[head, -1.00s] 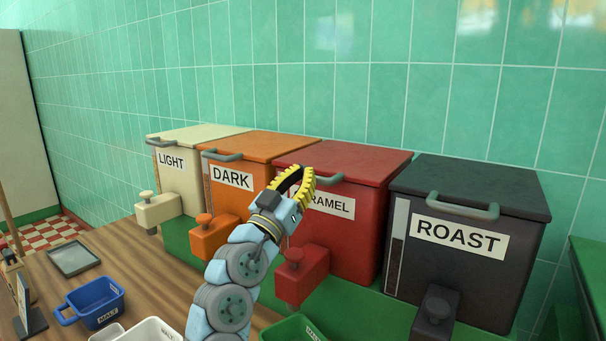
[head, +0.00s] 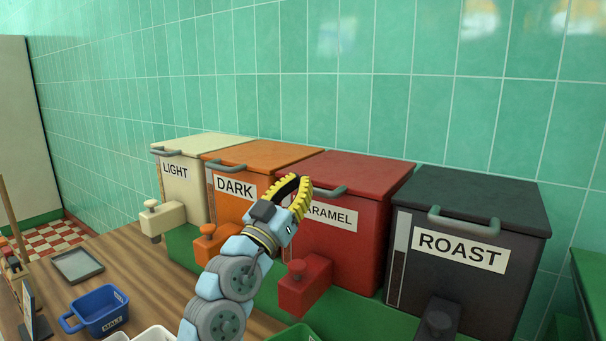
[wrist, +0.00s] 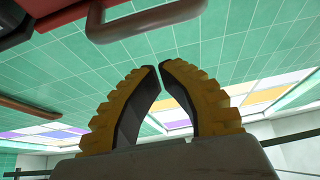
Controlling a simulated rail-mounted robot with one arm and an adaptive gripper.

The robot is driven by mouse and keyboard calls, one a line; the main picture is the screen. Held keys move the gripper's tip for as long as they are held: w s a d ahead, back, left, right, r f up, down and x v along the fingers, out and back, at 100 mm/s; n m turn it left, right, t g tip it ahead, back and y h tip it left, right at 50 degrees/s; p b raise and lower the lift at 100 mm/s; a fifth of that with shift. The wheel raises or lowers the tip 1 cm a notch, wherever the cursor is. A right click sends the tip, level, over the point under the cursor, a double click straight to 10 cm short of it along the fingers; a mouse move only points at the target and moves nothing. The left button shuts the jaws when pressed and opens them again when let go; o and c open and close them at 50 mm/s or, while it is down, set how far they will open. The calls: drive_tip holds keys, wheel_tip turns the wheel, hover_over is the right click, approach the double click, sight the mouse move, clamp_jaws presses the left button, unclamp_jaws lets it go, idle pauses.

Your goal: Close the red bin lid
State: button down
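The red bin (head: 365,235), its label partly hidden and reading "ARAMEL", stands between the orange and dark bins. Its red lid (head: 345,170) looks flat on the bin, level with the lids beside it. The grey handle (head: 333,191) at the lid's front edge is partly hidden behind my gripper. My gripper (head: 303,190), with yellow ridged fingers, points up in front of the bin's upper left. In the wrist view my fingertips (wrist: 158,68) nearly meet, with nothing between them. A grey handle (wrist: 148,20) shows just above them; contact cannot be told.
The cream LIGHT bin (head: 183,190) and orange DARK bin (head: 228,205) stand left, the dark ROAST bin (head: 460,280) right. Spouts stick out from their fronts. A blue tub (head: 98,312) and a grey tray (head: 77,265) are on the wooden counter (head: 140,280). Green tiled wall stands behind.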

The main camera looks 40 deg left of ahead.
drive_tip(key=s+f, duration=0.4)
drive_tip(key=f, duration=0.1)
drive_tip(key=shift+s+d+f+p, duration=0.2)
drive_tip(key=shift+s+d+p, duration=0.15)
drive_tip(key=shift+d+p, duration=0.1)
drive_tip(key=shift+r, duration=0.1)
